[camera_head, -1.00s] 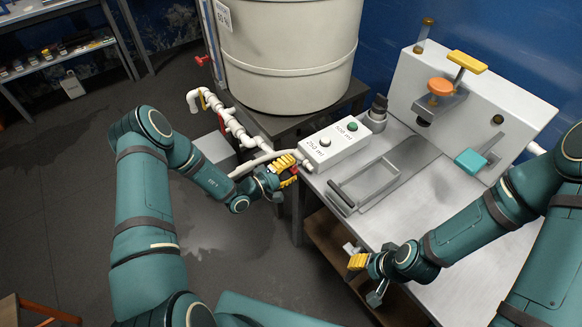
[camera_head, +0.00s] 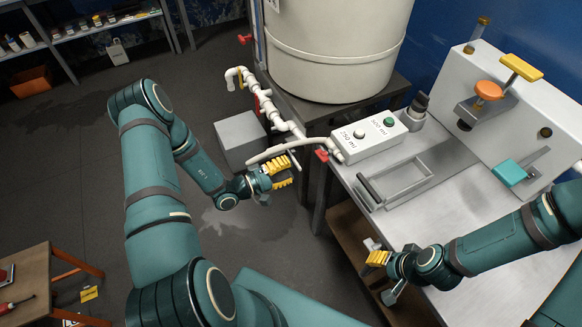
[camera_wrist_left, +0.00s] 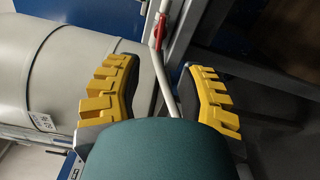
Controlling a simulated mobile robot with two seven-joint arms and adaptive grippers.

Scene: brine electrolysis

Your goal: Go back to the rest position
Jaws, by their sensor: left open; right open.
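My left gripper (camera_head: 283,172) is open and empty, with its yellow fingers beside the white pipe (camera_head: 283,148) at the left end of the bench. In the left wrist view my left gripper (camera_wrist_left: 165,95) has its two yellow fingers spread wide, and the white pipe (camera_wrist_left: 158,65) with a red valve (camera_wrist_left: 160,30) shows beyond the gap. My right gripper (camera_head: 379,262) is open and empty near the front edge of the metal bench (camera_head: 455,215).
A large cream tank (camera_head: 335,50) stands on a dark stand. A box with two buttons (camera_head: 369,137) and a metal tray frame (camera_head: 395,182) sit on the bench. A grey box (camera_head: 240,140) is on the floor. A wooden table (camera_head: 35,275) is at lower left.

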